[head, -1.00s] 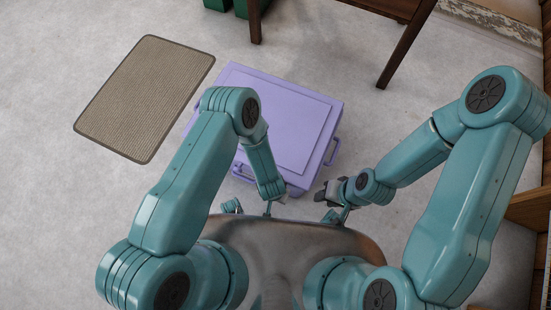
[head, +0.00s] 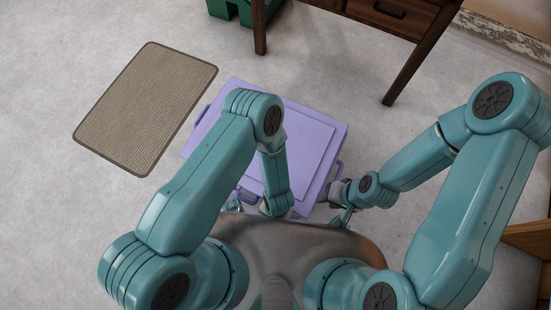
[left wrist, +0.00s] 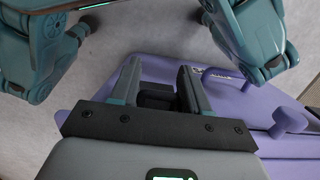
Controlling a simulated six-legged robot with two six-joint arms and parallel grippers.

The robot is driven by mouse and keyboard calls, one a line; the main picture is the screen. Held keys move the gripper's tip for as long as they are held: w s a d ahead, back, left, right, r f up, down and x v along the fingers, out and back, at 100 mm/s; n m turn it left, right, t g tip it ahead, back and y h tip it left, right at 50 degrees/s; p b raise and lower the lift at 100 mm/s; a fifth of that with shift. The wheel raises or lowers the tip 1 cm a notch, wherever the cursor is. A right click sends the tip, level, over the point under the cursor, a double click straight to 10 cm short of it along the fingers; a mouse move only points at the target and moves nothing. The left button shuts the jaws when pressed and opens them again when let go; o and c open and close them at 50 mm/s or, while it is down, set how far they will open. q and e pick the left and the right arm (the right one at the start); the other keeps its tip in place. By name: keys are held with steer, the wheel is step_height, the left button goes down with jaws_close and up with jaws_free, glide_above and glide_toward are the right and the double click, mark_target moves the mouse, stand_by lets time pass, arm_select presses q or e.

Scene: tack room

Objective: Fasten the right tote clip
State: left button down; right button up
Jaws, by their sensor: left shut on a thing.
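The purple tote (head: 310,150) stands on the floor before me with its lid down; my left arm covers part of it. It also shows in the left wrist view (left wrist: 165,50), with a purple handle (left wrist: 290,115) on its side. My left gripper (left wrist: 158,72) is at the tote's near side, its fingers shut on a dark block-like piece (left wrist: 155,95); I cannot tell whether that is a clip. In the head view it is mostly hidden behind its wrist. My right gripper (head: 338,195) is by the tote's near right corner; its fingertips are too small and partly hidden to judge.
A brown ribbed mat (head: 147,108) lies left of the tote. A wooden desk (head: 398,20) with a drawer stands behind, and a green object (head: 230,10) is beside its leg. A wooden edge (head: 527,238) is at the far right. The floor between is clear.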

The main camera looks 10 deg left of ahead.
arm_select(q)
steer(key=shift+w, duration=0.15)
stand_by(0.3)
steer(key=c, duration=0.7)
jaws_free()
steer(key=shift+f, duration=0.1)
steer(key=shift+o, duration=0.2)
step_height(320, 180, up, 16)
steer(key=w+p, duration=0.1)
steer(key=p, duration=0.5)
steer(key=shift+w+d+r, duration=0.15)
steer(key=shift+d+r, duration=0.05)
steer(key=shift+d, duration=0.05)
